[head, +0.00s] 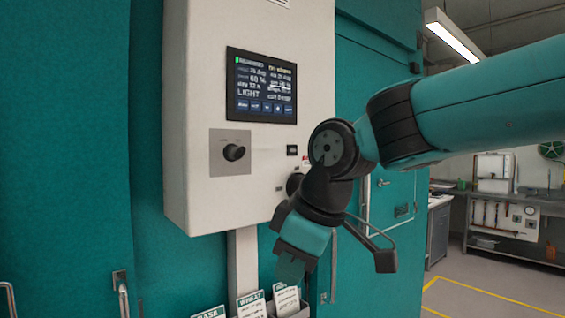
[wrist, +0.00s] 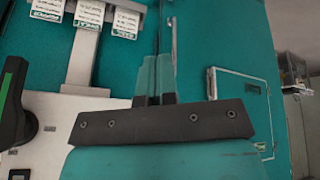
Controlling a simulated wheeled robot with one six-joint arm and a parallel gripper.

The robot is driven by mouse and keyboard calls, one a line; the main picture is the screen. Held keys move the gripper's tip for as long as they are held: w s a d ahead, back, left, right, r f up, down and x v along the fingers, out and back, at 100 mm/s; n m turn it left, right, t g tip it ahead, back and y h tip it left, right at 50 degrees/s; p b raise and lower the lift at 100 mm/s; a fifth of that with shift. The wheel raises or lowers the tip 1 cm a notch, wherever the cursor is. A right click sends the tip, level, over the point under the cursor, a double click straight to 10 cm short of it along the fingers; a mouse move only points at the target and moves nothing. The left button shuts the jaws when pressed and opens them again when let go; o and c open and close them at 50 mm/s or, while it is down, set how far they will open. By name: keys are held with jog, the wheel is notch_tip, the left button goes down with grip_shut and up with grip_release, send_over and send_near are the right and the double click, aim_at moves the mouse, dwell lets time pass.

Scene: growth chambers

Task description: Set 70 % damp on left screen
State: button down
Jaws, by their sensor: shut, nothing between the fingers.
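A dark screen (head: 261,86) is set in the front of a white control box (head: 205,65) in the head view. Its left column seems to read "60 %", with "LIGHT" below; the rest is too small to read surely. A row of small blue buttons (head: 265,106) runs along its bottom. My gripper (head: 290,271) points down, below the box's lower right edge and well below the screen. In the wrist view my gripper (wrist: 155,70) has its teal fingers together with nothing between them. The screen is not in the wrist view.
A black knob (head: 233,152) sits on a grey plate below the screen. A dark handle with a green stripe (wrist: 10,100) shows at left in the wrist view. Label cards (head: 251,303) stand below the box. Teal chamber walls (head: 65,150) surround it.

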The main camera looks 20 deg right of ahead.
jog(key=s+a+f+m+g+y+b, duration=0.1)
jog(key=s+f+m+g+b, duration=0.1)
jog(key=s+f, duration=1.2)
jog(key=shift+s+a+m+g, duration=0.25)
jog(key=shift+s+m+g, duration=0.5)
jog(key=shift+g, duration=0.25)
jog(key=shift+f, duration=0.1)
